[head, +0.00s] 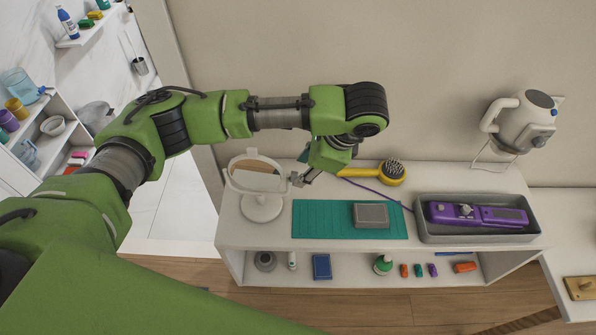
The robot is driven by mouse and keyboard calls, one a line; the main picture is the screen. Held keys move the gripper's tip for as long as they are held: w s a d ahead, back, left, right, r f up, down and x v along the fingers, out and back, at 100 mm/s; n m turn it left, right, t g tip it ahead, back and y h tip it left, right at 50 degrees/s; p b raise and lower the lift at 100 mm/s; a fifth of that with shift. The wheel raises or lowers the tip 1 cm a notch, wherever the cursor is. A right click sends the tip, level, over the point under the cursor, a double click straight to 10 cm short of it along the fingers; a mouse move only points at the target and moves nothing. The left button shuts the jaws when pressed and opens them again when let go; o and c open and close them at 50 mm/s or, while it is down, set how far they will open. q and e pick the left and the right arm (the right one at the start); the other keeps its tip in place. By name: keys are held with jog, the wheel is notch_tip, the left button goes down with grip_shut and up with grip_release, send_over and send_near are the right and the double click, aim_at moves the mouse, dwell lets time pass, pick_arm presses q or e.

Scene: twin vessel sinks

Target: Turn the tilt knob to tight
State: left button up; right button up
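A white round tilting mirror (257,172) stands on its round base (262,208) at the left end of the white shelf top. A pale fork holds it at both sides. My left gripper (298,180) is at the mirror's right side, close to the fork arm. Its fingers point left and down. The tilt knob cannot be made out; the gripper may be covering it. The fingers are too small to tell whether they are open, shut or touching anything. My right gripper is out of view.
A teal mat (315,220) with a grey box (371,215) lies right of the mirror. A yellow-handled brush (391,172) is behind it. A grey tray (425,232) holds a purple device (460,213). A white hair dryer (523,122) hangs on the wall.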

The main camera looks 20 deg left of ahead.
aim_at(297, 175)
pick_arm(q)
jog(key=shift+x, duration=0.8)
jog(key=shift+a+f+p, duration=0.2)
jog(key=shift+f+p, duration=0.15)
jog(key=shift+x, duration=0.8)
jog(key=shift+d, duration=0.1)
grip_shut()
